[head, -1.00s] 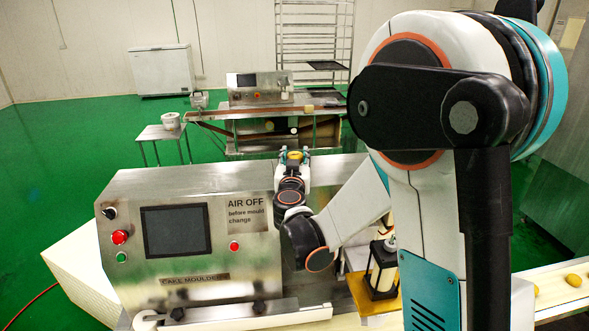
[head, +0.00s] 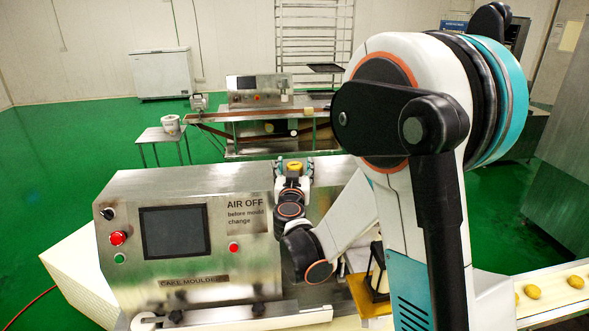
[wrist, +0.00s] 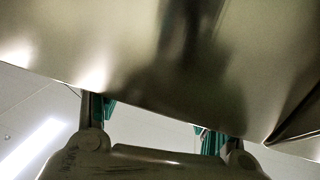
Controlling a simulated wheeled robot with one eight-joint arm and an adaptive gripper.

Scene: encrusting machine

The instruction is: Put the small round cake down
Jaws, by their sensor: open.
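My gripper (head: 293,168) is over the top of the steel cake moulder, beyond its front panel in the head view. Its fingers are spread. A small yellow-orange round shape (head: 294,165) shows between them; I cannot tell if it is the cake or part of the gripper. In the wrist view my gripper (wrist: 155,125) has its two teal-tipped fingers apart, with no cake visible between them. A shiny steel surface fills the upper part of that view.
The cake moulder (head: 180,230) stands in front, with a screen and buttons. A pale belt (head: 555,278) at right carries several yellow cakes (head: 533,291). A lantern-like black-framed object (head: 378,268) stands partly behind my arm. A second machine (head: 262,95) and a small table (head: 160,135) are farther back.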

